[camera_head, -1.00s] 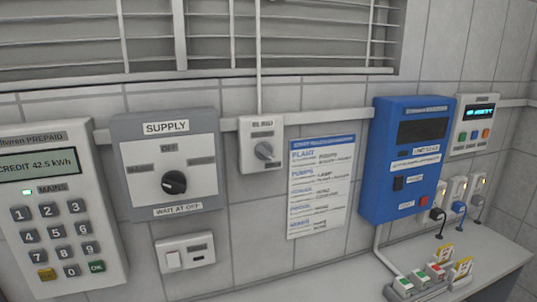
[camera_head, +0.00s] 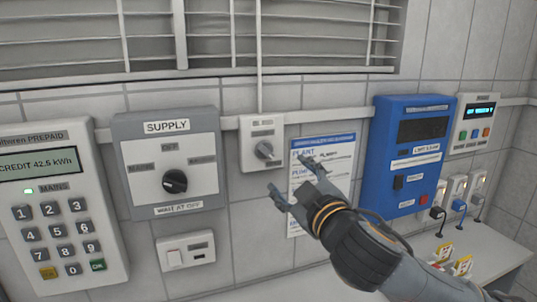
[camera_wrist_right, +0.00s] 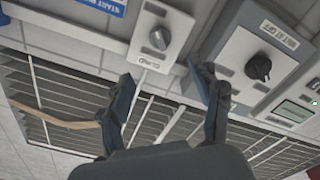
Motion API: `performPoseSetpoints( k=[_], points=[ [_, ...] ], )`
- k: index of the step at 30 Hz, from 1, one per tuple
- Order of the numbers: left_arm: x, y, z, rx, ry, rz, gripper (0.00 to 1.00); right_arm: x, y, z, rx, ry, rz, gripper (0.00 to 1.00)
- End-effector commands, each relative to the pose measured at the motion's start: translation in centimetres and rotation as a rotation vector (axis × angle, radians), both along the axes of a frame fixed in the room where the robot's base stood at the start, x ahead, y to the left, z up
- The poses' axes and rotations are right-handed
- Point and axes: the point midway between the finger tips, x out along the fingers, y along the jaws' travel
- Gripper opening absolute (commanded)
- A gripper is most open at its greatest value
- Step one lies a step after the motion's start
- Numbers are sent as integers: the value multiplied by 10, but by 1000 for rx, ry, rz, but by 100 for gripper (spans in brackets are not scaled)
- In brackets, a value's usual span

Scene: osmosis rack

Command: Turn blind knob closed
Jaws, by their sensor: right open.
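The blind knob (camera_head: 264,150) is a grey knob on a small white box (camera_head: 248,160) on the wall, below the slatted blind. It also shows in the right wrist view (camera_wrist_right: 158,39), upside down, beyond the fingertips. My right gripper (camera_head: 292,178) is open and empty, just below and right of the knob box, in front of the white notice. In the right wrist view its two fingers (camera_wrist_right: 160,75) are spread apart, with the knob box between and beyond them. The fingers look clear of the knob. My left gripper is not in view.
A grey supply switch box (camera_head: 200,140) with a black knob is left of the blind box. A keypad meter (camera_head: 90,225) is farther left. A blue unit (camera_head: 385,200) hangs right, above a white counter (camera_head: 500,262). The slatted blind (camera_head: 210,45) is above.

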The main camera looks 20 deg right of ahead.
Motion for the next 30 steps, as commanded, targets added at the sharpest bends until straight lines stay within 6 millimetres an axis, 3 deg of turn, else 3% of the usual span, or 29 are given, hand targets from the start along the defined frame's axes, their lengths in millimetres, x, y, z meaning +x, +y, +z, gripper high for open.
performPoseSetpoints(
  k=[18, 24, 30],
  points=[
    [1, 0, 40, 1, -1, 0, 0, 114, 4, 2, 1, 3, -3, 64],
    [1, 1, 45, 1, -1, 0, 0, 131, 5, 0, 0, 2, 0, 64],
    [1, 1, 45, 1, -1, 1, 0, 134, 5, -1, 0, 2, 0, 64]
  ],
)
